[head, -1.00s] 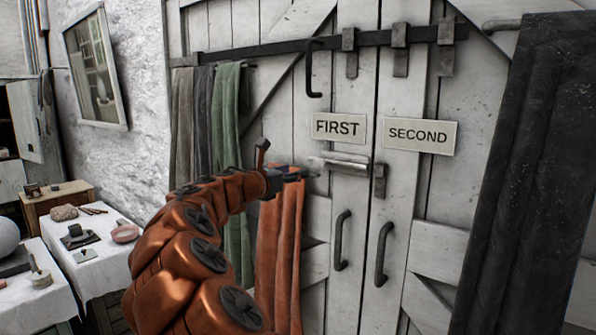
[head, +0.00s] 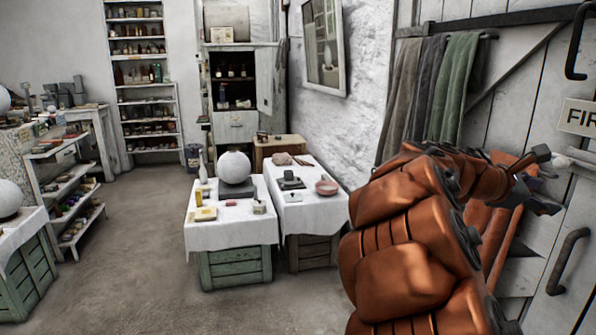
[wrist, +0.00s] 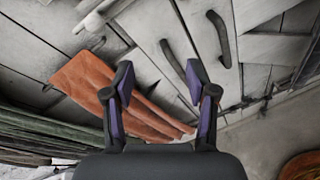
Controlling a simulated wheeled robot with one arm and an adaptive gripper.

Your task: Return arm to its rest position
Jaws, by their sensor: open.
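My orange arm rises at the right of the head view. My gripper (head: 540,180) is at its end, in front of the white plank doors. In the wrist view my gripper (wrist: 160,100) is open, with its two purple-padded fingers apart and nothing between them. Behind the fingers are an orange cloth (wrist: 105,95), which hangs by the doors, and dark door handles (wrist: 218,38). In the head view the orange cloth (head: 490,235) is partly hidden by my arm.
A white-covered table (head: 230,225) with a plaster sphere (head: 233,167) stands in mid-room, beside another covered table (head: 312,212). Towels (head: 425,90) hang on the wall. Another sphere (head: 9,198) sits at far left. Shelves (head: 147,90) stand at the back. The floor (head: 130,235) between is clear.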

